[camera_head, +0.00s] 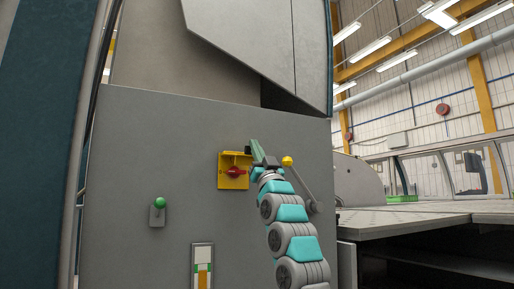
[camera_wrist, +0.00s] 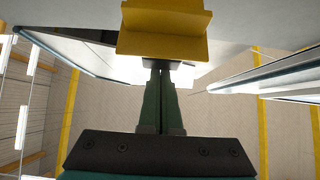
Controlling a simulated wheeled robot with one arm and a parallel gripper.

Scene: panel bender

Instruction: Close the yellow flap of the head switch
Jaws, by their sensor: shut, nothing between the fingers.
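The head switch (camera_head: 234,181) is a yellow plate with a red knob on the grey machine panel. Its yellow flap (camera_head: 237,153) stands out from the panel above the knob, so it is open. In the wrist view the yellow flap and switch part (camera_wrist: 165,35) fill the top middle. My gripper (camera_head: 254,147) is just right of the flap in the head view, with its green fingers shut and empty. In the wrist view the fingertips (camera_wrist: 161,68) lie at the lower edge of the yellow part; I cannot tell whether they touch it.
A lever with a yellow ball (camera_head: 287,161) is just right of my wrist. A green button (camera_head: 159,203) sits lower left on the panel, and a striped box (camera_head: 202,266) below. A grey machine table (camera_head: 420,214) extends to the right.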

